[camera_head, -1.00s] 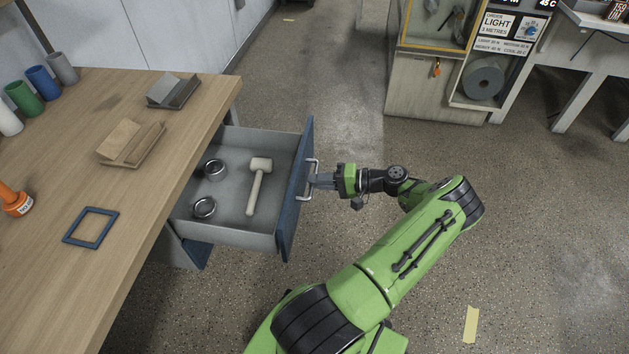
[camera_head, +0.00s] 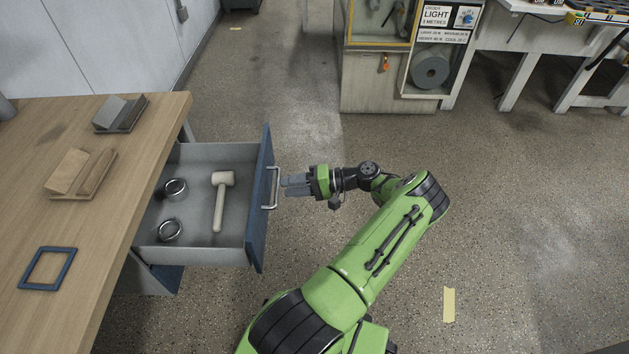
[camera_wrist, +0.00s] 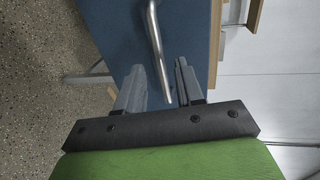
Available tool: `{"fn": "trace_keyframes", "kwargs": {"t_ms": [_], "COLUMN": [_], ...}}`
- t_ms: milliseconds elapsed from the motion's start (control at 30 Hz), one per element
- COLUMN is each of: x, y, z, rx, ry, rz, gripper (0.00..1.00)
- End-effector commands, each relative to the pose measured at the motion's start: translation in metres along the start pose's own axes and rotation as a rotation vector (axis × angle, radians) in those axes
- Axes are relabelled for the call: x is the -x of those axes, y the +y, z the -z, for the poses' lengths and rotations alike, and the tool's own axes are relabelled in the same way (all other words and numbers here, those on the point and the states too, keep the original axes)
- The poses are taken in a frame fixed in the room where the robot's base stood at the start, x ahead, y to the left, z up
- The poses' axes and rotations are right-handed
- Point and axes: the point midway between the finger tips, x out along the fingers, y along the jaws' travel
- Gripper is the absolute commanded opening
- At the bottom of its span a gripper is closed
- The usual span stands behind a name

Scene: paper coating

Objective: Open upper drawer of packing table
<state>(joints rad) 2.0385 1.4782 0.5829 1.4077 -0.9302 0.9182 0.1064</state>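The upper drawer (camera_head: 205,255) of the packing table (camera_head: 125,190) stands pulled out, with its grey inside showing. Its blue front (camera_head: 259,215) carries a metal handle (camera_head: 274,187), which also shows in the wrist view (camera_wrist: 154,38). My gripper (camera_head: 284,186) is just right of the handle. In the wrist view my gripper (camera_wrist: 159,68) has its fingers spread apart, with the handle's near end in line with the gap and nothing clamped. Inside the drawer lie a pale mallet (camera_head: 220,202) and two metal rings (camera_head: 175,188) (camera_head: 170,231).
Part of a lower blue drawer front (camera_head: 168,278) shows below. A cabinet with a grey roll (camera_head: 431,72) stands at the back.

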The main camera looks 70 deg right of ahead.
Motion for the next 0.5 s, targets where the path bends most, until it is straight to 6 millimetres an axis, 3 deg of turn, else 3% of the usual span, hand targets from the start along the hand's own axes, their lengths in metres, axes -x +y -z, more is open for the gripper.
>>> {"fn": "trace_keyframes", "kwargs": {"t_ms": [300, 500], "x": [0.092, 0.123], "y": [-0.001, 0.000], "z": [0.001, 0.001], "rx": [0.004, 0.001], "ry": [0.009, 0.004], "rz": [0.004, 0.001], "gripper": [0.37, 0.37]}}
